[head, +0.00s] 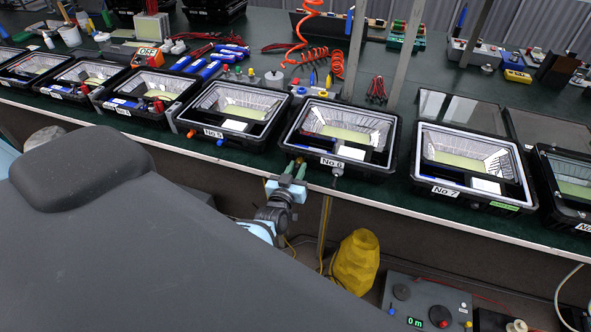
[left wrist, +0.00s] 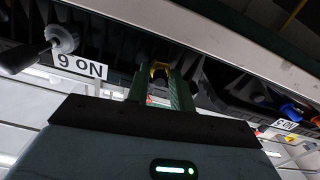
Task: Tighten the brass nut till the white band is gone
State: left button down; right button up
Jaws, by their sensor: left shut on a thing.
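My left gripper (head: 295,170) is at the front edge of the housing labelled No.6 (head: 289,140), just left of its label. Its green fingers are shut on the small brass nut (head: 299,161) at the housing's front wall. In the left wrist view, the fingers (left wrist: 160,82) close around the yellow-brass nut (left wrist: 158,70), mostly hidden between them. I cannot make out a white band in either view. My right gripper is not in view.
A grey fitting with a dark stem (left wrist: 62,40) sticks out beside the label. Housings No.5 (head: 263,150) and No.7 (head: 412,182) stand on either side. The bench's pale front edge (head: 400,208) runs close below. A yellow sack (head: 356,262) stands under the bench.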

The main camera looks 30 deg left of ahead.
pick_arm(q)
jog(key=shift+m, duration=0.6)
jog(key=c, duration=1.2)
grip_release()
jog(key=v, duration=0.7)
jog(key=shift+s+p, duration=0.35)
jog(key=shift+s, duration=0.05)
jog(key=shift+d+f, duration=0.1)
jog(key=shift+d, duration=0.05)
jog(key=s+d+f+m+g+h, duration=0.1)
jog(key=s+d, duration=0.3)
jog(key=s, duration=0.5)
jog(key=s+d+f+m+g+h, duration=0.2)
jog(key=s+d+f+g+h, duration=0.1)
jog(key=s, duration=0.6)
jog(key=s+d+f+m+g+h, duration=0.2)
jog(key=s+d+f+g, duration=0.1)
jog(key=s, duration=0.7)
jog(key=d+g, duration=0.1)
jog(key=d, duration=0.1)
jog(key=shift+d+f, duration=0.25)
